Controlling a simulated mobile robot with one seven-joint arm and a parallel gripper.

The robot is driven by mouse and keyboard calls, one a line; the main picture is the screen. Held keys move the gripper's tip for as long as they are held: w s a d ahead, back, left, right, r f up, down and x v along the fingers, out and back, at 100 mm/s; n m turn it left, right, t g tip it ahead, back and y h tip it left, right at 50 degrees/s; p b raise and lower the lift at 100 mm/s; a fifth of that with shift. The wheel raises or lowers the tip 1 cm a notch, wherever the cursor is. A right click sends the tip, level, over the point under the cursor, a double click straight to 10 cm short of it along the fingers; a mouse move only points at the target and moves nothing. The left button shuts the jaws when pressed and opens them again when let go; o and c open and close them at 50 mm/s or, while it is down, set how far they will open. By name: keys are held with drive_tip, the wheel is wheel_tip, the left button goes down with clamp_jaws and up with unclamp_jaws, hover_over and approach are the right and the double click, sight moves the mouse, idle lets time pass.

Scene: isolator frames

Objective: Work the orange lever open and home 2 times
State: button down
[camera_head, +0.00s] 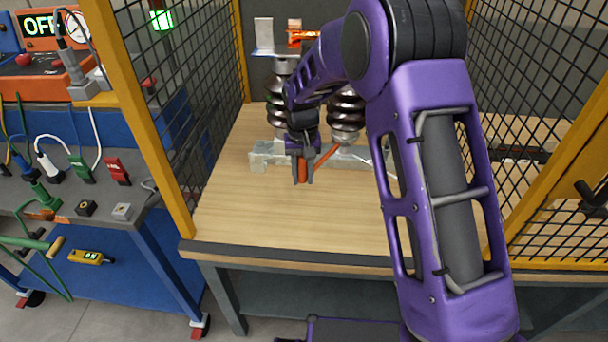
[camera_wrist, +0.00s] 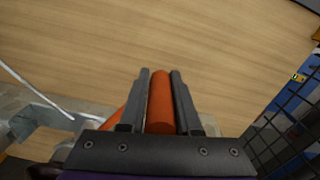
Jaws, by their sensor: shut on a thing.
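The orange lever (camera_head: 302,169) belongs to the isolator frame (camera_head: 354,157), which stands on the wooden bench top with dark ribbed insulators (camera_head: 346,113). My gripper (camera_head: 303,178) is shut on the lever's end, low over the bench and in front of the frame. In the wrist view the lever's round orange end (camera_wrist: 161,102) lies between the two dark fingers of my gripper (camera_wrist: 161,100). An orange bar runs from near my gripper up to the right. My arm hides part of the frame and its upper right side.
Black mesh walls with yellow posts (camera_head: 150,120) close in the bench on both sides. The wooden bench top (camera_head: 240,215) is clear in front.

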drive_tip(key=shift+w+a+r, duration=0.15)
drive_tip(key=shift+w+a, duration=0.15)
drive_tip(key=c, duration=0.7)
unclamp_jaws()
drive_tip(key=shift+o, duration=0.2)
wheel_tip(320, 180, up, 17)
drive_tip(key=p, duration=0.2)
drive_tip(key=shift+p, duration=0.35)
drive_tip(key=shift+d+r, duration=0.1)
drive_tip(key=shift+r, duration=0.1)
